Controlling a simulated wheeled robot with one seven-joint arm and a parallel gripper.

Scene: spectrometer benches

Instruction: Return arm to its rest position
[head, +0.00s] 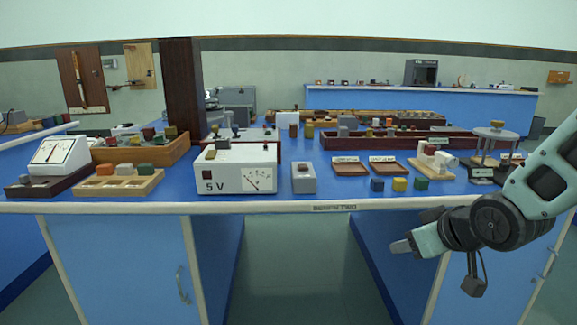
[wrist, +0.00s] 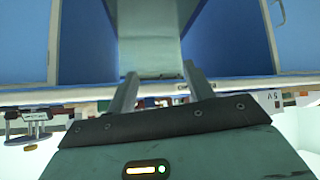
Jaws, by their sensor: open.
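My gripper (head: 402,247) is at the right of the head view, in front of the bench and below its top edge. In the wrist view its two fingers (wrist: 158,88) stand apart with nothing between them. The bench's blue front and the gap under it show beyond the fingers. My arm reaches in from the right edge of the head view, bent at a dark joint.
The blue bench (head: 335,197) carries a 5 V meter box (head: 237,170), a dial meter (head: 60,155), small trays (head: 351,168) and several coloured cubes (head: 400,184) near its front edge. A round-topped stand (head: 495,133) is close to my arm. The knee space below is empty.

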